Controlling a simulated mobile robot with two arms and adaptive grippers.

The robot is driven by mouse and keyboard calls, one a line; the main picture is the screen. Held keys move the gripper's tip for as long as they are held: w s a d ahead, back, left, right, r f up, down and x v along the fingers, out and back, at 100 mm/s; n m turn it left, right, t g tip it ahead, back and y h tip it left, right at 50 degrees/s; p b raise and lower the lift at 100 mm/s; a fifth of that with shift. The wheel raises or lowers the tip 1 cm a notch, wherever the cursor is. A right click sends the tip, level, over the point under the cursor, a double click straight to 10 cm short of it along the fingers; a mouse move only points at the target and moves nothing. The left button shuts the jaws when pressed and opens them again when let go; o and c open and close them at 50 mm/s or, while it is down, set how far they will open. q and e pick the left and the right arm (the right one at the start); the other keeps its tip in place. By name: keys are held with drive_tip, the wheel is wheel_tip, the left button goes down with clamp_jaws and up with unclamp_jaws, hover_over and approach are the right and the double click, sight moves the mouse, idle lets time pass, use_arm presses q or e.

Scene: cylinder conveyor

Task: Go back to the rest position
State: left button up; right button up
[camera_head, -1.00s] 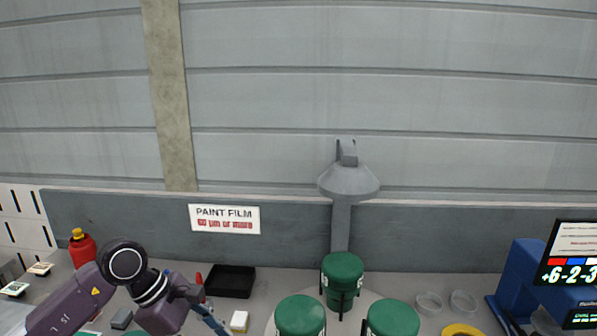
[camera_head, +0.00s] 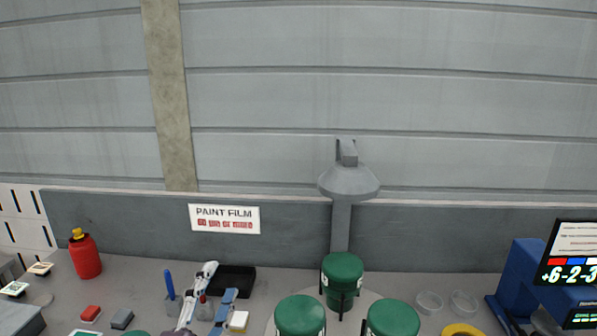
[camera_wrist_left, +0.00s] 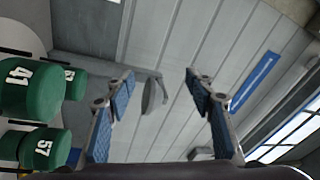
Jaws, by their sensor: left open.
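My left gripper (camera_head: 221,280) shows at the bottom of the head view, left of the green cylinders, with its fingers pointing up and apart. In the left wrist view its two blue-padded fingers (camera_wrist_left: 160,80) are open with nothing between them. The green cylinders stand at bottom centre in the head view: a rear one (camera_head: 342,268), a front left one (camera_head: 300,315) and a front right one (camera_head: 393,318). Green cylinders numbered 41 (camera_wrist_left: 30,92) and 57 (camera_wrist_left: 42,150) show at the left of the wrist view, beside the fingers. My right gripper is not in view.
A red bottle (camera_head: 86,256) stands at the left. A black tray (camera_head: 240,278) lies behind the gripper. Clear dishes (camera_head: 462,302) and a yellow ring (camera_head: 461,331) lie to the right, near a blue machine (camera_head: 528,275). A grey lamp-like fixture (camera_head: 348,182) stands behind the cylinders.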

use_arm(q)
drive_tip(key=s+a+f+n+g+y, duration=0.2)
drive_tip(key=s+a+f+n+g, duration=0.3)
drive_tip(key=s+f, duration=0.5)
drive_tip(key=s+a+f+n+g+y, duration=0.25)
drive_tip(key=s+f+n+g, duration=0.4)
drive_tip(key=f, duration=0.75)
drive_tip(key=s+d+f+n+g+h, duration=0.1)
drive_tip(key=s+f+g, duration=0.15)
drive_tip(key=s, duration=0.35)
drive_tip(key=s+d+f+n+g, duration=0.1)
drive_tip(key=s+f+n+g, duration=0.1)
drive_tip(key=s+f, duration=0.35)
drive_tip(key=s+f+g+b, duration=0.1)
drive_tip(key=s+f+b, duration=0.15)
drive_tip(key=f, duration=1.25)
drive_tip(key=s+f+g+b, duration=0.1)
drive_tip(key=f+b, duration=0.2)
drive_tip(key=f, duration=1.3)
drive_tip(key=s+a+f+b, duration=0.2)
drive_tip(key=s+f+b, duration=0.2)
drive_tip(key=s+f, duration=1.3)
wheel_tip(320, 180, down, 3)
drive_tip(key=shift+s+a+r+m+g, duration=0.15)
drive_tip(key=shift+a+m+g, duration=0.15)
drive_tip(key=shift+m+g, duration=0.15)
